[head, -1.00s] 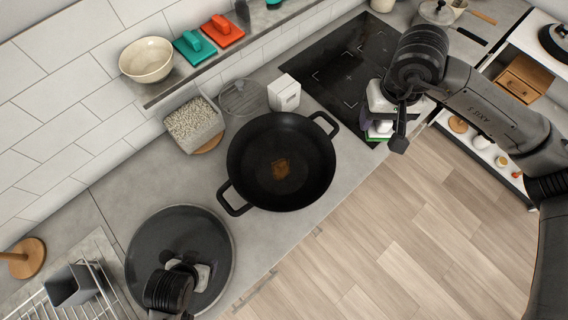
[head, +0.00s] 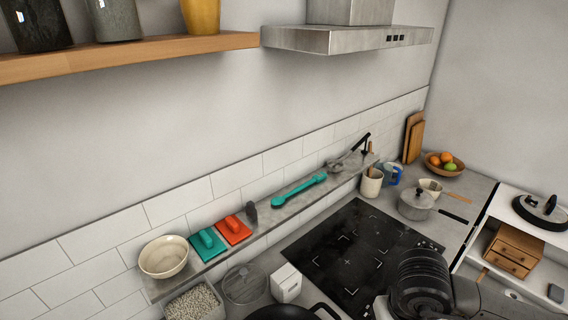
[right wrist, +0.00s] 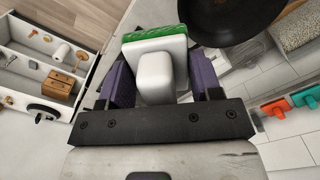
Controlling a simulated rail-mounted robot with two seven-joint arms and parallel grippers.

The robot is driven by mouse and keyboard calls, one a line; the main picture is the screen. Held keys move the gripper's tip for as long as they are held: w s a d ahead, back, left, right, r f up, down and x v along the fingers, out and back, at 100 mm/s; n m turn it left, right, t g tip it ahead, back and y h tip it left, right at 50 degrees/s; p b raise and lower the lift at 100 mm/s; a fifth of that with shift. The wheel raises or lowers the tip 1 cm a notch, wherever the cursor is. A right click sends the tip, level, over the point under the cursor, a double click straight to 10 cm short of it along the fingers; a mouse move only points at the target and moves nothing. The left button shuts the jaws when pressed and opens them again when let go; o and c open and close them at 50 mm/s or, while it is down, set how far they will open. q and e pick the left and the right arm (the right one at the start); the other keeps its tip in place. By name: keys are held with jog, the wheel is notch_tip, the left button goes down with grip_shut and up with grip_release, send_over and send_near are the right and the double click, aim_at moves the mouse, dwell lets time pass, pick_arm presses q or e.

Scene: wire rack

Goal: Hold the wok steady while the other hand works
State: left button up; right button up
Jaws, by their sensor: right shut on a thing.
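The black wok (head: 290,313) shows only as a sliver of rim and handle at the bottom edge of the head view. Its dark round body (right wrist: 228,18) also shows at the top of the right wrist view. My right gripper (right wrist: 160,78) is shut on a scrubber with a white handle (right wrist: 155,72) and a green pad (right wrist: 155,36); its purple finger pads lie on either side of the handle. The wok is apart from the fingers in that view. My left gripper is outside both current views.
A black hob (head: 350,260) lies right of the wok. A ledge (head: 270,220) carries a cream bowl (head: 164,257), a teal scrubber (head: 207,245) and an orange scrubber (head: 234,229). A pebble-filled container (head: 195,303) and white box (head: 286,284) stand below. A lidded pot (head: 416,204) stands beyond the hob.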

pick_arm(q)
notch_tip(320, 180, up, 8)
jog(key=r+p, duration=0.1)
jog(key=p, duration=0.6)
pick_arm(e)
jog(key=s+r, duration=0.5)
jog(key=r, duration=0.2)
pick_arm(q)
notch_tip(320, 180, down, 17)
jog(key=b, duration=1.6)
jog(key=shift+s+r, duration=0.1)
jog(key=shift+b, duration=0.35)
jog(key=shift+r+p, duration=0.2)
jog(key=shift+p, duration=0.1)
pick_arm(e)
notch_tip(320, 180, down, 16)
jog(key=shift+w, duration=0.3)
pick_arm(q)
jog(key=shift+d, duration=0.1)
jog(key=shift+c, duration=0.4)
pick_arm(e)
jog(key=shift+a, duration=0.1)
